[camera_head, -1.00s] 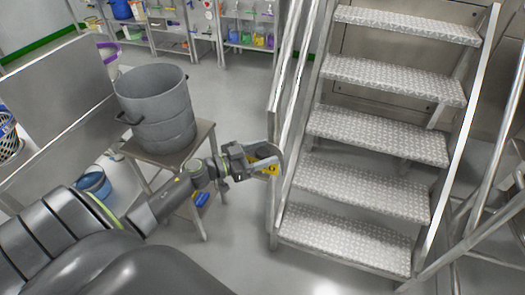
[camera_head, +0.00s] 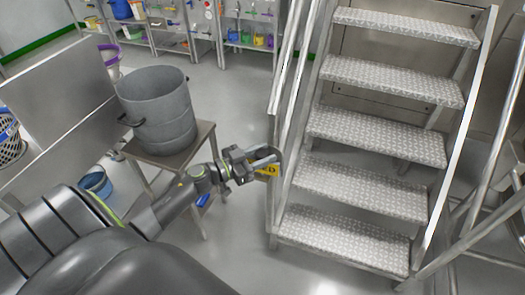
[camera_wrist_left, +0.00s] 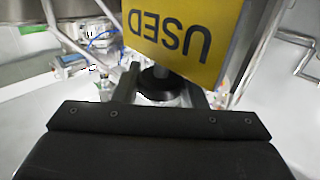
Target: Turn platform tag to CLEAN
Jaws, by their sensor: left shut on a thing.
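The platform tag (camera_head: 268,169) is a yellow plate at the left rail of the metal stairs. It also shows in the left wrist view (camera_wrist_left: 190,40), where it reads "USED" upside down. My left gripper (camera_head: 262,163) is at the tag, shut on it. In the wrist view the tag fills the upper middle, in front of the fingers, and partly hides where they grip it. My right gripper is in neither view.
Metal stairs (camera_head: 375,135) with handrails stand right of the tag. A grey bin (camera_head: 160,105) stands on a small metal table (camera_head: 195,145) to the left. Shelves with coloured containers line the back. Open grey floor lies between.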

